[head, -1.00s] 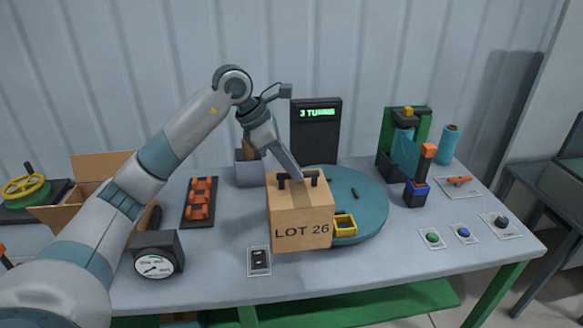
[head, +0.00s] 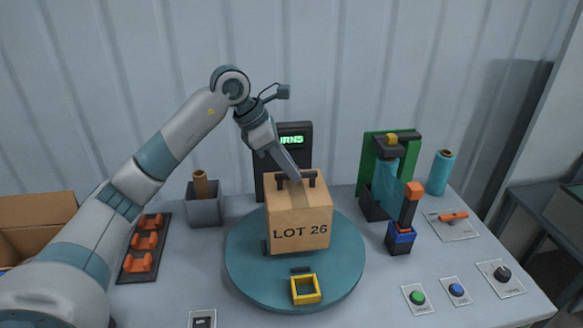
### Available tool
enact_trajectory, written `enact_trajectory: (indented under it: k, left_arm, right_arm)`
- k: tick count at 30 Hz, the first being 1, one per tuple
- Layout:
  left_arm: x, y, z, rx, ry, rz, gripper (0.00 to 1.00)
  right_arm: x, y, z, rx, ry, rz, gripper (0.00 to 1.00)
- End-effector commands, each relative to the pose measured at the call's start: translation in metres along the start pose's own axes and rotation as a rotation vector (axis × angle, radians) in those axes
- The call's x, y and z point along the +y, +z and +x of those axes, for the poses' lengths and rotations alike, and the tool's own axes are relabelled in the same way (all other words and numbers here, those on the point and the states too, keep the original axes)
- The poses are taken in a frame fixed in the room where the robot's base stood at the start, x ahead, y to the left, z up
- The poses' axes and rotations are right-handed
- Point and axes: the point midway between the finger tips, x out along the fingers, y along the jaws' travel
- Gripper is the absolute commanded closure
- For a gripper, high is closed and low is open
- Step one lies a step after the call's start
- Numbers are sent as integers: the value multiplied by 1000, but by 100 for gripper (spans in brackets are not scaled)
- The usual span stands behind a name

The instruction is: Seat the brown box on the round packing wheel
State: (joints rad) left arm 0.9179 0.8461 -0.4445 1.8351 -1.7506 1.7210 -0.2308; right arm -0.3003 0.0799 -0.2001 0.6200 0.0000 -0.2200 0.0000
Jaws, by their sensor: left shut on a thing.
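The brown box (head: 298,226), marked LOT 26, has a dark handle on top. My left gripper (head: 296,180) is shut on that handle. The round packing wheel (head: 245,268) is a flat teal disc on the table. The box appears over the rear middle of the wheel, upright; I cannot tell whether its bottom touches the disc. A yellow square frame (head: 306,289) is at the wheel's front edge, with small dark blocks on the disc beside the box and behind the frame. My right gripper is not in view.
A green stand with teal film (head: 390,180) and an orange-topped lever (head: 408,205) stand right of the wheel. Buttons and a knob (head: 502,273) lie front right. A display (head: 292,140) stands behind the box. Orange clips (head: 145,242) and a grey bin (head: 205,208) are left.

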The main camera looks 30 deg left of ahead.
Motion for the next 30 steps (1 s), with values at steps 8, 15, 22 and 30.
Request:
enact_trajectory:
  k: [8, 15, 22, 30]
  left_arm:
    - [0, 1, -1, -3, 2, 1, 100]
    - [0, -1, 3, -3, 1, 0, 100]
    - [0, -8, 15, -2, 0, 0, 100]
    - [0, -18, 32, -2, 0, 1, 100]
  right_arm:
    - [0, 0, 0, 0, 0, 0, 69]
    - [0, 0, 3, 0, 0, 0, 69]
    - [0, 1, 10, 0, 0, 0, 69]
    - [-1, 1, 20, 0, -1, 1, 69]
